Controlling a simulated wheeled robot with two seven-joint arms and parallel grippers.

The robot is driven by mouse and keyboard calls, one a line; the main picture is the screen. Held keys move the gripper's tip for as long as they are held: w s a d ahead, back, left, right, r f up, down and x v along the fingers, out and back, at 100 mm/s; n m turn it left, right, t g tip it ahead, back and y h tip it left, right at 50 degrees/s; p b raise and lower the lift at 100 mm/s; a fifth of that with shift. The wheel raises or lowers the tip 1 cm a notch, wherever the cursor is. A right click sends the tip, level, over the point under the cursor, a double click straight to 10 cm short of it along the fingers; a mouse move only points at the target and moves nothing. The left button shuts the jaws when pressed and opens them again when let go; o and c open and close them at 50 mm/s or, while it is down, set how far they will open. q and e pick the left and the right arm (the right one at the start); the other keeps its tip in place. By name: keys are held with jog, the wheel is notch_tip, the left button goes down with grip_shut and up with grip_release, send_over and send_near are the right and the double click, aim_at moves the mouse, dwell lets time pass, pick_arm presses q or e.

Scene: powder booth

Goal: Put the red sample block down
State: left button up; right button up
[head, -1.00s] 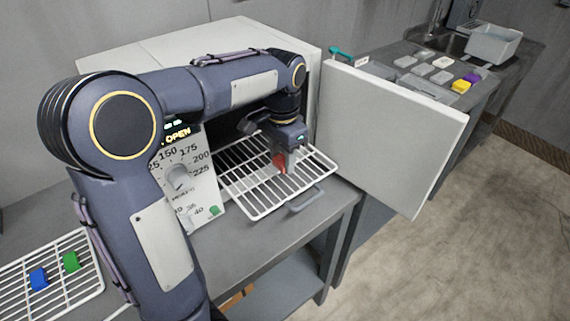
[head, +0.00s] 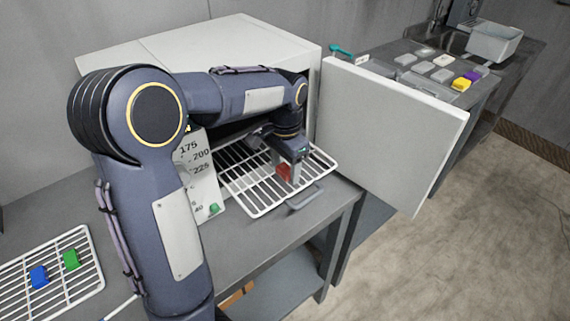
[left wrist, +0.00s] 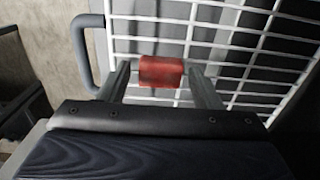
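The red sample block (head: 284,172) is on the white wire rack (head: 262,208) that sticks out of the open oven. My left gripper (head: 291,168) is right over the block, pointing down. In the left wrist view the red block (left wrist: 161,72) lies between the two fingers of my left gripper (left wrist: 160,75), with a narrow gap showing on each side, so the fingers are open around it. The block seems to rest on the rack wires (left wrist: 235,85). Its underside is hidden. My right gripper is not in view.
The oven door (head: 390,135) stands open to the right of the rack. A second rack (head: 60,290) at lower left holds a blue block (head: 38,277) and a green block (head: 71,259). A far counter carries a grey bin (head: 494,44) and several small blocks and pads.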

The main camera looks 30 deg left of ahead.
aim_at(285, 169)
pick_arm(q)
jog(key=shift+r, duration=0.2)
notch_tip(285, 169, up, 12)
jog(key=s+d+f+n+t+h, duration=0.1)
jog(key=s+d+f+n+t, duration=0.1)
jog(key=s, duration=0.5)
jog(key=s+d+f+n+t+h, duration=0.1)
jog(key=s+d+f+n, duration=0.1)
jog(key=s+f, duration=0.2)
jog(key=s+d+f+n+t+h, duration=0.1)
jog(key=s+d+f+n+t, duration=0.1)
jog(key=s, duration=0.9)
jog(key=shift+d+f+t+h+p, duration=0.2)
jog(key=shift+f+t+h+p, duration=0.15)
jog(key=shift+f, duration=0.4)
